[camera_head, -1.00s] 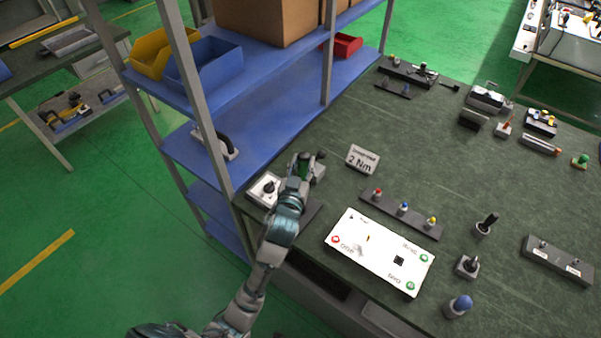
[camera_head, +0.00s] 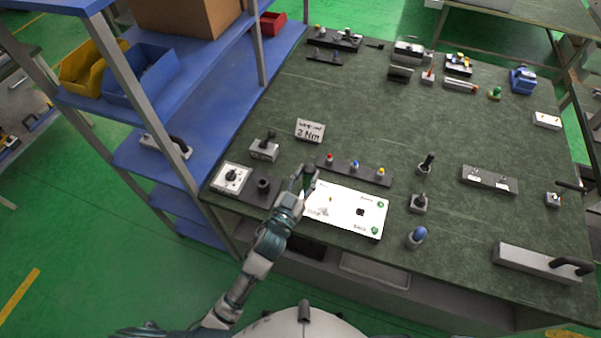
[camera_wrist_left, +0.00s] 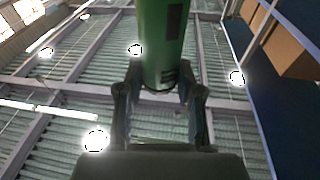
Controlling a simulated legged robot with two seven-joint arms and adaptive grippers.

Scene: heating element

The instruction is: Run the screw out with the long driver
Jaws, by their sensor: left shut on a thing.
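My left gripper (camera_head: 308,180) is above the upper left edge of the white board (camera_head: 347,223). In the left wrist view it (camera_wrist_left: 160,100) is shut on a thick green cylinder with dark marks, which looks like the handle of the long driver (camera_wrist_left: 165,40). The driver's shaft and tip are hidden. The white board carries printed words, green round spots, a small black square and a tiny yellowish mark. I cannot make out the screw at this size. My right gripper is not in view.
A strip with red, blue and yellow-topped pieces (camera_head: 354,168) lies just behind the board. A "2 Nm" sign (camera_head: 310,130), a dial box (camera_head: 231,178) and a blue-topped piece (camera_head: 417,236) stand around it. Blue shelving (camera_head: 190,110) rises at the left.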

